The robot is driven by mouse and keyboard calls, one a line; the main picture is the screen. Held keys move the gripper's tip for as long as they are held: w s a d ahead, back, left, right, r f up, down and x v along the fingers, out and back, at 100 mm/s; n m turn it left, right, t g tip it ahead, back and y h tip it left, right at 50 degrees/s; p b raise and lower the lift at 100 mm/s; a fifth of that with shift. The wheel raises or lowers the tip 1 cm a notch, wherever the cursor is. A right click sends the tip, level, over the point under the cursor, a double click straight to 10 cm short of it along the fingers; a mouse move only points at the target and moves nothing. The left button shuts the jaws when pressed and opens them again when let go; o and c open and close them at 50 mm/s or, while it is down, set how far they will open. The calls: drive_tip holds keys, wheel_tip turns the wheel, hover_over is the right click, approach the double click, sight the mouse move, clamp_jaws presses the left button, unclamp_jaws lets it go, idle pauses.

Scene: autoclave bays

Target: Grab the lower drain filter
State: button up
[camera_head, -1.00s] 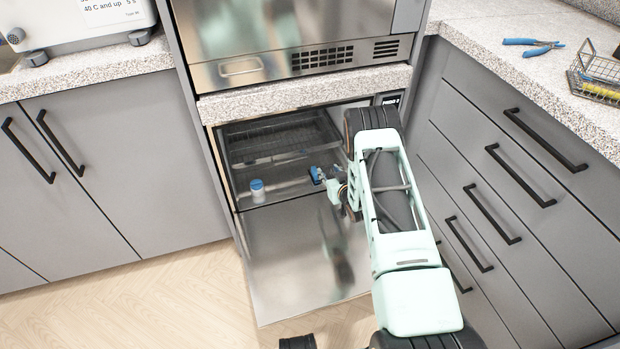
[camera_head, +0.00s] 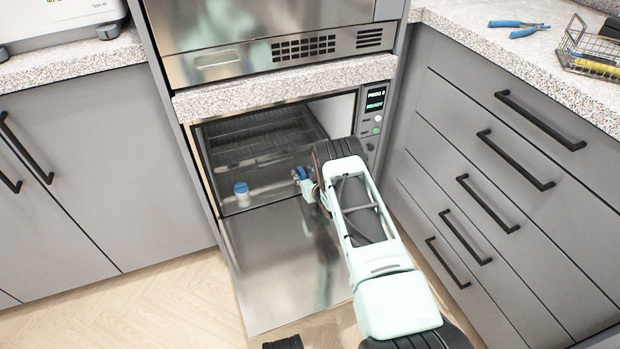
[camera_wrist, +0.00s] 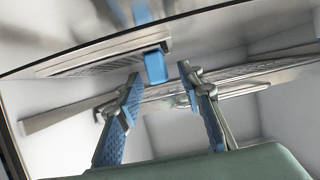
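A small white cylinder with a blue cap (camera_head: 241,188), which looks like the lower drain filter, stands upright low in the open chamber, left of my gripper. My gripper (camera_head: 302,182) is inside the chamber opening, apart from it, above the lowered door. In the wrist view my gripper (camera_wrist: 159,78) is open, its two blue-padded fingers spread. A blue block-shaped piece (camera_wrist: 155,66), probably the filter's cap, shows beyond and between the fingertips. I cannot tell its distance. Nothing is held.
The lowered steel door (camera_head: 280,270) lies in front of the chamber. A wire rack (camera_head: 255,140) is inside, above the filter. A control panel (camera_head: 374,115) reads ready at the right. Grey drawers (camera_head: 480,190) with black handles stand close to my arm's right.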

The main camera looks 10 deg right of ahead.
drive_tip(key=shift+x, duration=1.05)
drive_tip(key=shift+c, duration=0.7)
clamp_jaws()
drive_tip(key=shift+r, duration=0.1)
